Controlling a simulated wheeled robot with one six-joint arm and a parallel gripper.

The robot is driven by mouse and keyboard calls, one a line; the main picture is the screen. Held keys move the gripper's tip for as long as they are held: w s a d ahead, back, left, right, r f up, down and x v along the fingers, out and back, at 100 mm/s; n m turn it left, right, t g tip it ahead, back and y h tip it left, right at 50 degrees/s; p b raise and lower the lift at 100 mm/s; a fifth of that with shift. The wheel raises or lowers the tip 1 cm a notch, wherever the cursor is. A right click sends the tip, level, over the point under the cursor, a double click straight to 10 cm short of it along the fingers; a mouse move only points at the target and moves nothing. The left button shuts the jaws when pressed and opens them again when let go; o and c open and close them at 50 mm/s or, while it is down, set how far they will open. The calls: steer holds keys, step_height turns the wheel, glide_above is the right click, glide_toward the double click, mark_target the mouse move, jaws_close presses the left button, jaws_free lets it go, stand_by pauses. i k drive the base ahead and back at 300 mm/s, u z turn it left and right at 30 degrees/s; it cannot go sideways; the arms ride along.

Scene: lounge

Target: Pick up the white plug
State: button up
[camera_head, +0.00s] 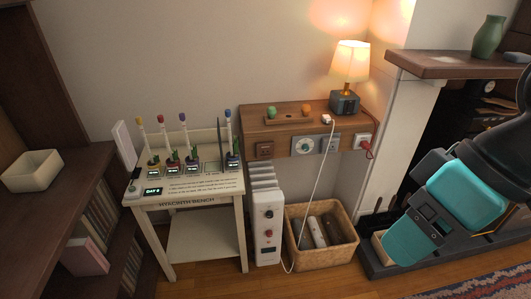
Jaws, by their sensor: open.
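The white plug (326,119) lies on top of the wooden wall shelf (285,115), near its front edge. A white cord runs from it down past the shelf front to the floor by the white heater (266,226). My gripper (405,240) is at the lower right, at the end of my dark and teal arm, in front of the fireplace. It is open and well apart from the plug, to its right and lower in the picture. Its fingertips are not clearly visible.
A lit lamp (349,68) stands right of the plug. Green and orange balls (306,109) sit on the shelf behind it. A socket with a red cord (362,143) is on the shelf front. A wicker basket (335,259) is below. A white bench (190,197) stands left.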

mark_target(326, 118)
steer(key=u, duration=0.45)
steer(key=i, duration=1.7)
steer(key=u, duration=0.1)
